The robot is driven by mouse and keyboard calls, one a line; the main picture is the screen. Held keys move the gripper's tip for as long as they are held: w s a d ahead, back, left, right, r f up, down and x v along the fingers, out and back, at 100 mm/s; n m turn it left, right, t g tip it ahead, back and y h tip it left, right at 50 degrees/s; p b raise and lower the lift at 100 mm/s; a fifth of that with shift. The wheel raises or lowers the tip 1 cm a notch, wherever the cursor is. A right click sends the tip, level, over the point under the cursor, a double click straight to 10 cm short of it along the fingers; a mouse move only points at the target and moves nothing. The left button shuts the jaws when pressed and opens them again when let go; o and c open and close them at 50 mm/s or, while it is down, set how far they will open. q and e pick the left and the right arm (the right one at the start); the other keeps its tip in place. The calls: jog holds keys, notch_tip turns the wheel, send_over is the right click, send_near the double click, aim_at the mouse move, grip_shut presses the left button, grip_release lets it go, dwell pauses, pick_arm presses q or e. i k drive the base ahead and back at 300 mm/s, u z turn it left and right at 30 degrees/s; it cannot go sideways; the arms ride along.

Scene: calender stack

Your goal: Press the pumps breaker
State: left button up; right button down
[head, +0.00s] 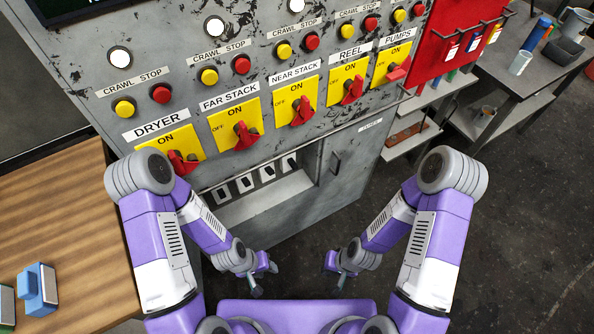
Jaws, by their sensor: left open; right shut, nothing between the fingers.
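The PUMPS label (401,34) is at the right end of the grey panel, above a yellow ON/OFF plate (393,58). A red handle (397,74) sticks out from the lower part of this plate. In the open recess lower on the panel is a row of small white plates with dark switches (267,173); I cannot read any labels there. My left gripper (265,280) is open and empty, low in front of the cabinet. My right gripper (335,275) is shut and empty, to its right. Both are well apart from the panel.
Similar red handles stand under DRYER (183,162), FAR STACK (244,135), NEAR STACK (302,111) and REEL (352,90). A wooden table (70,220) is left. A red tag board (440,45) and grey bench (520,85) are right. Floor at right is clear.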

aim_at(293, 165)
jog(key=k, duration=1)
jog(key=z, duration=1.45)
jog(key=i, duration=1.1)
jog(key=u, duration=2.8)
jog(key=i, duration=0.5)
jog(key=u, duration=0.1)
